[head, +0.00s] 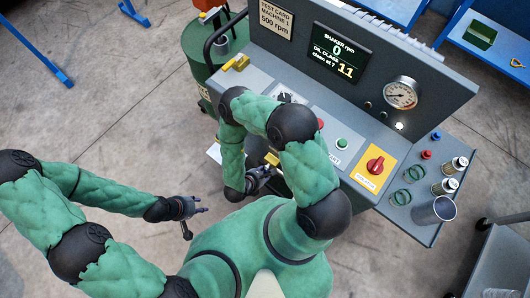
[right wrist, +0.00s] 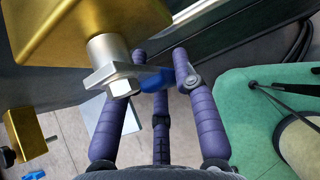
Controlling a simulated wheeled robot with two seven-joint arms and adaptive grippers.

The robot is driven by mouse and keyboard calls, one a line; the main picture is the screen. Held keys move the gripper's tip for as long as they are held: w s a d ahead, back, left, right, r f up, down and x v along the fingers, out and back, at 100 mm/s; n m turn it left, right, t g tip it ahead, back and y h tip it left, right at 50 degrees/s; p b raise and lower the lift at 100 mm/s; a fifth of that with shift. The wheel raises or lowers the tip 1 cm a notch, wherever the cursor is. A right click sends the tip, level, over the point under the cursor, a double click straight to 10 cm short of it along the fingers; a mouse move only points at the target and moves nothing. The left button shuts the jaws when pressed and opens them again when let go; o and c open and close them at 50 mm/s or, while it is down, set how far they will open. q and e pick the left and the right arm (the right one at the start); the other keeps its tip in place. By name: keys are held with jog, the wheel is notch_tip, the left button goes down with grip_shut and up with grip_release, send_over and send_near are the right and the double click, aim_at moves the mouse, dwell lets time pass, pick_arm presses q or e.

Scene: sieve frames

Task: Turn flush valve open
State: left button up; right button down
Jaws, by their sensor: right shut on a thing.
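A brass-yellow valve block (right wrist: 85,25) fills the upper left of the right wrist view. A silver stem and nut (right wrist: 118,82) come out of it, with a blue lever handle (right wrist: 184,68) to the right. My right gripper (right wrist: 168,72) is shut on the blue handle, its purple fingers around it. In the head view my right gripper (head: 264,172) is at the console's front, beside a small yellow part (head: 272,158); my arm hides much of this area. My left gripper (head: 193,209) has its fingers spread, apart from everything, over the floor.
The grey console (head: 335,125) carries a display (head: 340,52), a gauge (head: 401,94) and a red rotary switch (head: 375,165). Several metal cylinders and green rings stand on its right shelf. A second yellow block (right wrist: 25,135) shows at the wrist view's left.

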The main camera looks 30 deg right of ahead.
jog(key=c, duration=1.2)
grip_release()
jog(key=v, duration=1.2)
jog(key=w+a+f+m+g+y, duration=0.1)
jog(key=w+a+m+y, duration=0.2)
jog(key=m, duration=0.5)
jog(key=w+f+m+y, duration=0.1)
jog(key=w+m+y, duration=0.1)
jog(key=m+y, duration=0.5)
jog(key=s+r+m+y, duration=0.1)
jog(key=m, duration=0.2)
jog(key=s+r+m+g, duration=0.1)
jog(key=m, duration=0.2)
jog(key=s+d+r+m+y, duration=0.1)
jog(key=s+m, duration=0.1)
jog(key=m, duration=0.1)
jog(key=shift+r+g+y, duration=0.25)
jog(key=shift+g+y, duration=0.05)
